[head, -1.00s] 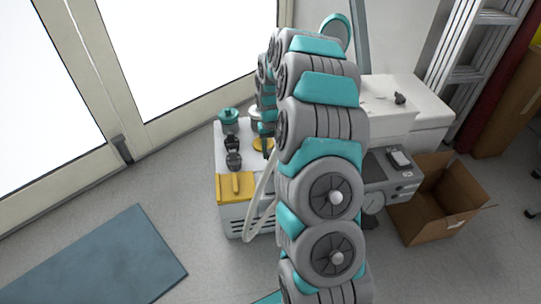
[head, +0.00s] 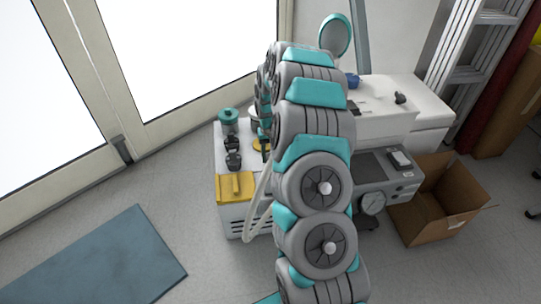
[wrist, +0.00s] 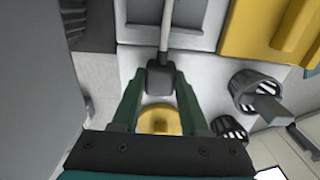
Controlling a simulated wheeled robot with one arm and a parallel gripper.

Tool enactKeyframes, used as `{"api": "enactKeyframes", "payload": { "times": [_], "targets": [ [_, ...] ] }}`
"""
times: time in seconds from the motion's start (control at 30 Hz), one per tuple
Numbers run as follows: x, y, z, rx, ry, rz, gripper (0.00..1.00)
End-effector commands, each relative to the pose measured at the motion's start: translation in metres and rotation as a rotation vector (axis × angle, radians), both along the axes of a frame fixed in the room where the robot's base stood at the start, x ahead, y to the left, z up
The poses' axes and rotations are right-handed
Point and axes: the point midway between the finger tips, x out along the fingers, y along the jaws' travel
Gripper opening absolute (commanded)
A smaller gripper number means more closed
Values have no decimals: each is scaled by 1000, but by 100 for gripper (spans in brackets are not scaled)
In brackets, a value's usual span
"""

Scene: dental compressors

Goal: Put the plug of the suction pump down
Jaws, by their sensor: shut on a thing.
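My gripper (wrist: 160,82) is shut on a dark plug (wrist: 162,77), held between its green fingertips in the wrist view. A grey cord (wrist: 166,28) runs from the plug to the top of that view. Below the plug, between the fingers, lies a round yellow piece (wrist: 160,118); whether the plug touches anything beneath is unclear. In the head view my arm hides most of the gripper and the plug. It hangs over the right side of a white unit (head: 236,222) with a yellow block (head: 235,187). I cannot tell which machine is the suction pump.
Black fittings (head: 233,160) and a teal-lidded jar (head: 228,121) stand on the white unit. A pale hose (head: 256,210) loops down its side.

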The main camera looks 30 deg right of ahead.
Motion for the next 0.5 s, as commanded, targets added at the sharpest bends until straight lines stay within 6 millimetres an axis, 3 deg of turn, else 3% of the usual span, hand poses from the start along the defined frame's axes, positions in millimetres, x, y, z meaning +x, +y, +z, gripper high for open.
{"api": "enactKeyframes", "payload": {
  "times": [0.33, 0.37, 0.5],
  "targets": [
    [0, 0, -9, 0, 0, 0, 0],
    [0, 0, -8, 0, -1, 0, 47],
    [0, 0, -8, 0, -1, 0, 63]
  ]
}}
